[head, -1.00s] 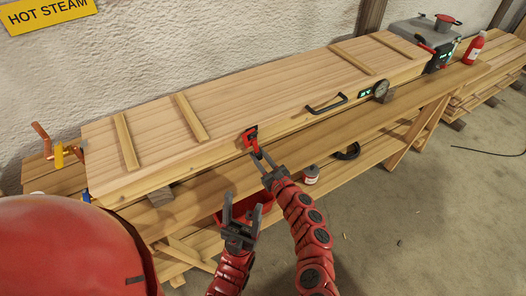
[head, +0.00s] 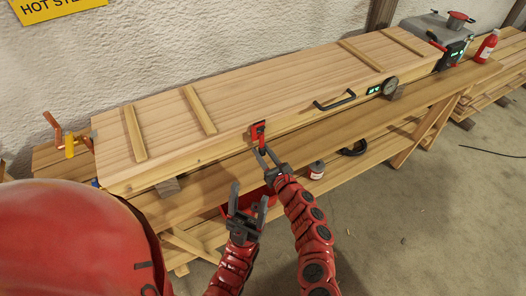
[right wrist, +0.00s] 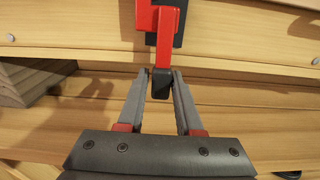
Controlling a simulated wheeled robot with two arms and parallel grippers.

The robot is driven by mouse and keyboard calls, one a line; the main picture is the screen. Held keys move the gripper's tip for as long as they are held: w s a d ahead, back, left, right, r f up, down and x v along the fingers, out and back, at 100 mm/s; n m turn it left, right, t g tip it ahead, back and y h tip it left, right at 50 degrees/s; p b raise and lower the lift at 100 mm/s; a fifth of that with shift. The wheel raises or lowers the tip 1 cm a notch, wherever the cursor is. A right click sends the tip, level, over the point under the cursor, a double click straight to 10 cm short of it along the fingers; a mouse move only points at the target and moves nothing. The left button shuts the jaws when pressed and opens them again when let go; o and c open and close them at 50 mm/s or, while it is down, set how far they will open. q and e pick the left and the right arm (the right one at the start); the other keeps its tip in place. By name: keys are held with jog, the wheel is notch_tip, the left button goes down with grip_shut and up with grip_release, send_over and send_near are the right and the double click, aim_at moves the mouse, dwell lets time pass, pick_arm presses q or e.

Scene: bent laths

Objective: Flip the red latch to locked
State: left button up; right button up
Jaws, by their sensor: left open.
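The red latch (head: 258,130) is on the front face of the long wooden box, left of the black handle. In the right wrist view its red lever (right wrist: 164,45) hangs down over a dark plate and ends in a black tip (right wrist: 161,85). My right gripper (head: 266,153) is at the latch. In its wrist view the fingers (right wrist: 162,82) are apart, one on each side of the black tip; I cannot tell whether they touch it. My left gripper (head: 248,194) is open and empty, lower and nearer, in front of the bench.
A gauge (head: 390,87) is on the front to the right. A grey unit (head: 435,38) and red bottle (head: 487,46) stand at far right. A red bin is partly hidden behind my left gripper.

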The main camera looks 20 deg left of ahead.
jog(key=shift+o, duration=1.4)
jog(key=shift+s+d+r+p, duration=0.15)
jog(key=shift+d+r+p, duration=0.1)
jog(key=shift+d+p, duration=0.2)
jog(key=v, duration=1.6)
jog(key=shift+s+f, duration=0.3)
jog(key=shift+d, duration=0.15)
